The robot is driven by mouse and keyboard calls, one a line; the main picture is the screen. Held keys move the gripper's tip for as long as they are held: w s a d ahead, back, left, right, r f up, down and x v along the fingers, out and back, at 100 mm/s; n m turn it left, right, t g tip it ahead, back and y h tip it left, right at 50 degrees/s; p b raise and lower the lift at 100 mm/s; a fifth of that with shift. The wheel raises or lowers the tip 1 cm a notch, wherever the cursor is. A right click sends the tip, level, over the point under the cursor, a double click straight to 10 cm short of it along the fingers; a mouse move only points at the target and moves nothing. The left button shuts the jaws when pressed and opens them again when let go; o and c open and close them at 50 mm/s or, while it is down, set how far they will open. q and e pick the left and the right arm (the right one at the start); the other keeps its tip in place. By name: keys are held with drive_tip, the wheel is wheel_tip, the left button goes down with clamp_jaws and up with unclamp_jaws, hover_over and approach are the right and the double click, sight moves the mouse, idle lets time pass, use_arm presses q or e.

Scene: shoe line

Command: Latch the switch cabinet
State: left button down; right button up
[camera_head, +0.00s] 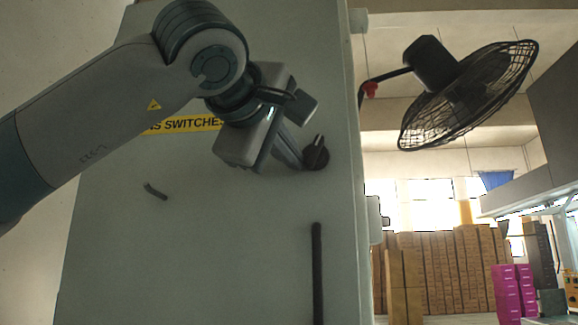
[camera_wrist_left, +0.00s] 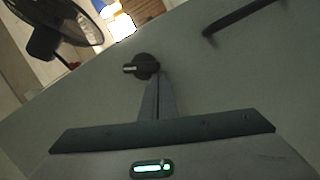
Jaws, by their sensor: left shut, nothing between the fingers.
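The switch cabinet (camera_head: 230,260) is a grey upright box whose front door fills the middle of the head view. A black rotary knob (camera_head: 317,153) with a light pointer sits on the door near its right edge; it also shows in the left wrist view (camera_wrist_left: 146,66). A black vertical bar handle (camera_head: 317,270) is below the knob. My left gripper (camera_head: 302,163) is shut and empty, its fingertips at the left side of the knob. In the left wrist view the fingers (camera_wrist_left: 157,80) end just below the knob; I cannot tell whether they touch it. My right gripper is out of view.
A yellow label (camera_head: 185,125) reading "SWITCHES" is partly behind my left arm. A small dark piece (camera_head: 155,191) is on the door at left. A black fan (camera_head: 470,85) hangs right of the cabinet. Stacked brown boxes (camera_head: 450,270) stand far behind at right.

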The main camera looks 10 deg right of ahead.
use_arm(q)
drive_tip(key=shift+d+f+n+b, duration=0.1)
drive_tip(key=shift+f+n+b, duration=0.25)
drive_tip(key=shift+n+b, duration=0.55)
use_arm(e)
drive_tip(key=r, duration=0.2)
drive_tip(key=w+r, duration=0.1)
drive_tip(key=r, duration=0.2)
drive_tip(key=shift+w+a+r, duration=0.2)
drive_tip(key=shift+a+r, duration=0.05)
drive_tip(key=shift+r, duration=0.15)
use_arm(q)
drive_tip(key=shift+r, duration=0.1)
